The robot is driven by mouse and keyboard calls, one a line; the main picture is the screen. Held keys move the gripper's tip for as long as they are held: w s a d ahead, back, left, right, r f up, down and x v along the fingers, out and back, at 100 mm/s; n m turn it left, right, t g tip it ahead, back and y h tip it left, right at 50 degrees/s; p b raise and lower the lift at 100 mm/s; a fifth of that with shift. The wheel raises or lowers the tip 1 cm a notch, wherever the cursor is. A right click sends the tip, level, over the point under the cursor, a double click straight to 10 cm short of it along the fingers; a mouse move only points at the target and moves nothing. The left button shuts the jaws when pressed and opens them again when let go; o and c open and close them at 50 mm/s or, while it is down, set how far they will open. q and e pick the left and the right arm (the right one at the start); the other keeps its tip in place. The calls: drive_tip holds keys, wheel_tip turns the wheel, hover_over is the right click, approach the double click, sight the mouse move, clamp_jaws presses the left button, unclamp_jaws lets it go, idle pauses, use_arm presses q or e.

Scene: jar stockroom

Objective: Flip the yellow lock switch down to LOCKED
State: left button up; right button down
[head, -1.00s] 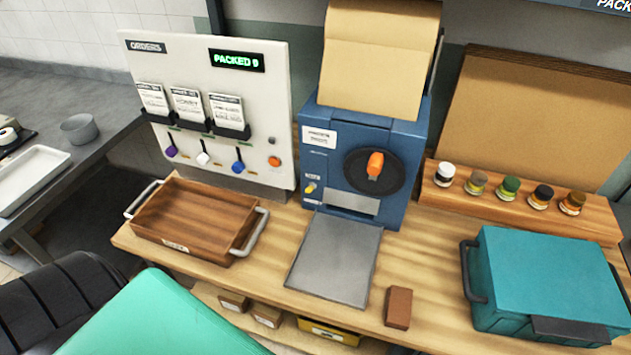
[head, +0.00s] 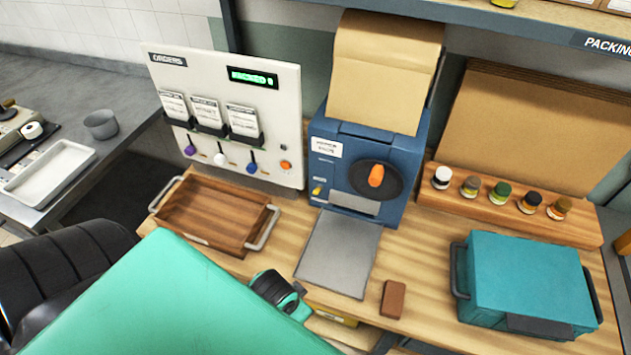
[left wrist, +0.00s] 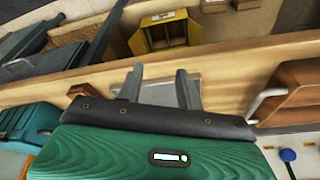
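The small yellow lock switch (head: 318,191) is on the left of the front face of the blue machine (head: 392,150), below its white label. It is too small to tell clearly whether it points up or down. My left arm reaches in from the lower left of the head view, its dark wrist end (head: 278,290) near the bench's front edge, well apart from the switch; its fingers do not show clearly there. In the left wrist view my left gripper (left wrist: 160,88) has two grey fingers spread apart with nothing between them. My right gripper is not in view.
A wooden tray (head: 166,200) stands left of the grey plate (head: 338,258) before the machine. A brown block (head: 393,299) and a teal case (head: 525,275) lie to the right. The white orders panel (head: 285,105) stands close left of the machine.

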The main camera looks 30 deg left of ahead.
use_arm(q)
wheel_tip(320, 180, up, 9)
drive_tip(key=w+p, duration=0.2)
drive_tip(key=n+t+y, duration=0.1)
drive_tip(key=n, duration=0.4)
approach(316, 191)
drive_tip(key=p+x, duration=0.3)
drive_tip(key=x, duration=0.3)
drive_tip(key=shift+w+f, duration=0.2)
drive_tip(key=shift+f, duration=0.15)
drive_tip(key=shift+p+x, duration=0.35)
drive_tip(key=shift+x, duration=0.5)
clamp_jaws()
